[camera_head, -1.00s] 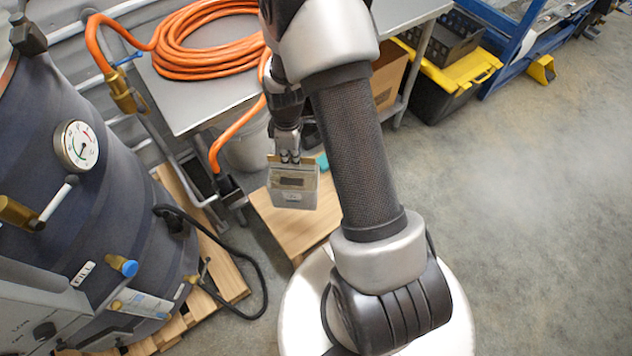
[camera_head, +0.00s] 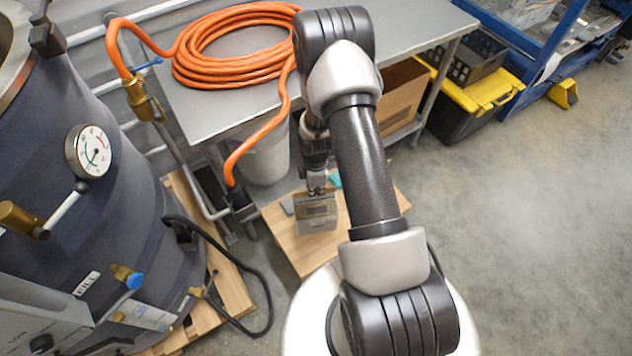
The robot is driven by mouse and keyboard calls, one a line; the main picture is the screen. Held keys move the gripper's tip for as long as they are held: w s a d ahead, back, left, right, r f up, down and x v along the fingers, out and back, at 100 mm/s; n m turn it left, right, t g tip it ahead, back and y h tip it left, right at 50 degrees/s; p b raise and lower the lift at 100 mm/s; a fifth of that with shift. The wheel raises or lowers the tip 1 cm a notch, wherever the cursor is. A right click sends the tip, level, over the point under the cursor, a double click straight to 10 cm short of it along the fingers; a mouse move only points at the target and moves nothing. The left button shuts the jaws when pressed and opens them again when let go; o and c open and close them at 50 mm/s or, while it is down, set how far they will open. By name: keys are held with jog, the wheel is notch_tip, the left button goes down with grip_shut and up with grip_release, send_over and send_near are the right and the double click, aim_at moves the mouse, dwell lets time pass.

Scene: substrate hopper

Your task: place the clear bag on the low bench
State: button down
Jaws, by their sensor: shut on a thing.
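My gripper (camera_head: 317,189) is at the end of my arm, which reaches down beside the metal table. It is shut on the top of the clear bag (camera_head: 316,216), a small greyish see-through packet with a darker patch on its front. The bag hangs upright below my gripper, over the low bench (camera_head: 298,250), a pale wooden top near the floor. The bag's lower edge is at or just above the wood; I cannot tell if they touch. My arm hides part of the bench's right side.
A small grey thing (camera_head: 288,206) and a teal thing (camera_head: 335,180) lie by the bag. A pale bucket (camera_head: 266,160) stands behind the bench. An orange hose (camera_head: 238,155) hangs from the metal table (camera_head: 205,112). A dark tank (camera_head: 95,205) with a gauge stands left. Bare bench shows in front.

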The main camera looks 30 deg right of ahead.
aim_at(315, 200)
notch_tip(315, 200, down, 8)
jog(key=shift+w+f+b, duration=0.1)
jog(key=shift+f+b, duration=0.05)
jog(key=shift+b, duration=0.95)
jog(key=c, duration=2.2)
grip_release()
jog(key=shift+f, duration=0.15)
jog(key=o, duration=0.4)
jog(key=shift+o, duration=0.2)
